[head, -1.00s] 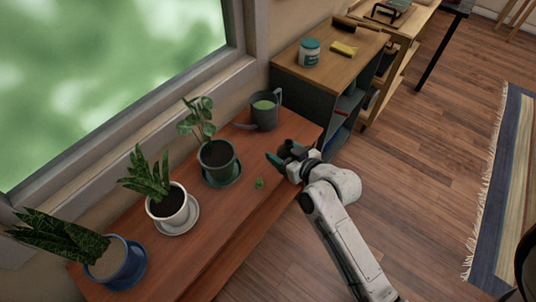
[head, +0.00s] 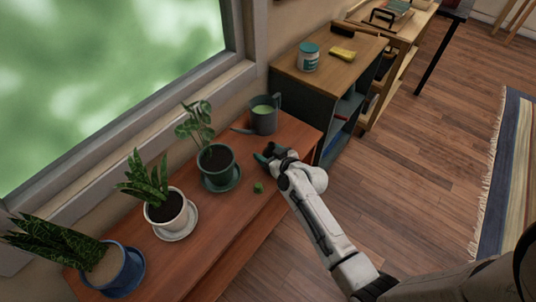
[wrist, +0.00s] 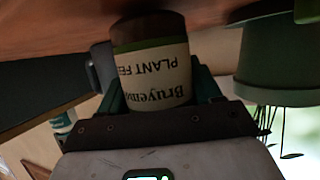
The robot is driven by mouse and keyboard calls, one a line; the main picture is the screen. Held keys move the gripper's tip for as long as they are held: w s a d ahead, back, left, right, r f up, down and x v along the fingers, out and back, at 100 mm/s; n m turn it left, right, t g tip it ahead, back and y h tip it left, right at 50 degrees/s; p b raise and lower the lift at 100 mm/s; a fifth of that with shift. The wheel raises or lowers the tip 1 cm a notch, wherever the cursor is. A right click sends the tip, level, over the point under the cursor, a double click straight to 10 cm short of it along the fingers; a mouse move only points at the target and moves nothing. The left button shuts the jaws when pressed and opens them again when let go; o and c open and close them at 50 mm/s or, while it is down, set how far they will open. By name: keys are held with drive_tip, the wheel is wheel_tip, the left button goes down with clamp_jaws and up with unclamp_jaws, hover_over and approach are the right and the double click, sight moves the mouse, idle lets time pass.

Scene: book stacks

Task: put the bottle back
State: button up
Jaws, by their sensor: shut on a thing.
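My gripper (head: 270,154) is low over the wooden bench, right of the green pot and in front of the watering can. It is shut on the bottle (wrist: 152,70), which has a cream label reading "Bruyeme" and "PLANT FE", with a green band and a brown end. The wrist view is upside down, with the bench top (wrist: 60,14) along its upper edge. The bottle's brown end is at or very near the bench; I cannot tell if it touches. In the head view the fingers mostly hide the bottle.
The green potted plant (head: 215,160) on its saucer is close left of my gripper. A small green object (head: 258,187) lies in front. The grey watering can (head: 264,115) stands behind. A white pot (head: 166,212) and a blue pot (head: 122,270) stand further left; a shelf unit (head: 325,75) stands right.

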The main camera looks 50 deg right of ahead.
drive_tip(key=shift+f, duration=0.3)
drive_tip(key=shift+f, duration=0.25)
drive_tip(key=o, duration=1.3)
drive_tip(key=shift+r, duration=0.1)
